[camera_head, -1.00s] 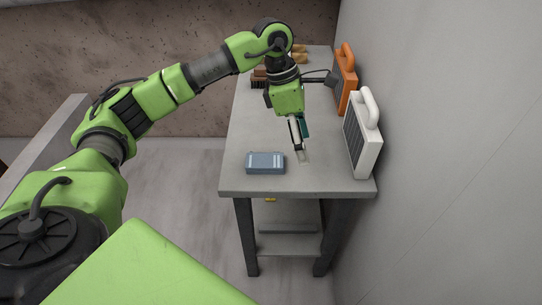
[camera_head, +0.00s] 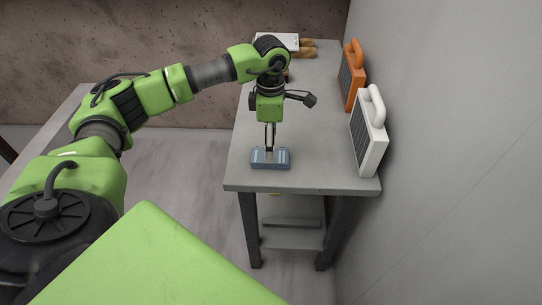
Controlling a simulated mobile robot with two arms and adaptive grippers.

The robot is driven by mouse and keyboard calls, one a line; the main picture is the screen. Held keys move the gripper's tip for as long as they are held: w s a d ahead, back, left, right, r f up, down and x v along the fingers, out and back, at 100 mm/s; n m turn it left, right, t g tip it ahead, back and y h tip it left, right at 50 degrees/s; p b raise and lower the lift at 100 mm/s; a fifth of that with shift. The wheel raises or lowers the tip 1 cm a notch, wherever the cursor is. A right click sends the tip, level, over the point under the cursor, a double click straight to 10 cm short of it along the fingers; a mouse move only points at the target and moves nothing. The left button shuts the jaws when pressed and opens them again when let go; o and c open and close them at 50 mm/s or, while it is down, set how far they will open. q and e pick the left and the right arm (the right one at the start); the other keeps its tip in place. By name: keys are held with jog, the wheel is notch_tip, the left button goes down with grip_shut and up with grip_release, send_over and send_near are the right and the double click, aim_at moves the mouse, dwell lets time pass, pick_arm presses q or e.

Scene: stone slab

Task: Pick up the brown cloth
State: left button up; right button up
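I see no thing that is clearly a brown cloth. A blue-grey block-like thing (camera_head: 257,161) with pale stripes, perhaps a folded cloth or a box, lies near the front edge of the table (camera_head: 330,176). My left gripper (camera_head: 270,149) points straight down at its middle, with the fingertips at or just above its top. I cannot tell whether they touch it, or whether the fingers are open or shut. My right gripper is not in view.
A white case-like thing with a handle (camera_head: 369,140) and an orange one (camera_head: 351,80) stand along the right wall. Tan-brown things (camera_head: 308,50) and a white flat thing (camera_head: 291,37) lie at the back, partly behind my arm. The table's middle is clear.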

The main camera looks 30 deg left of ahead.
pick_arm(q)
notch_tip(320, 180, down, 4)
jog(key=shift+s+d+p, duration=0.1)
jog(key=shift+p, duration=0.2)
jog(key=c, duration=1.2)
jog(key=shift+r, duration=0.15)
jog(key=shift+r, duration=0.2)
notch_tip(320, 180, up, 2)
jog(key=shift+r, duration=0.1)
jog(key=s+d+r+b, duration=0.1)
jog(key=s+d+r, duration=0.4)
jog(key=s+d+r+b, duration=0.2)
jog(key=s+d+r, duration=0.2)
jog(key=d+r, duration=0.1)
jog(key=shift+s+d+r, duration=0.1)
jog(key=shift+s, duration=0.25)
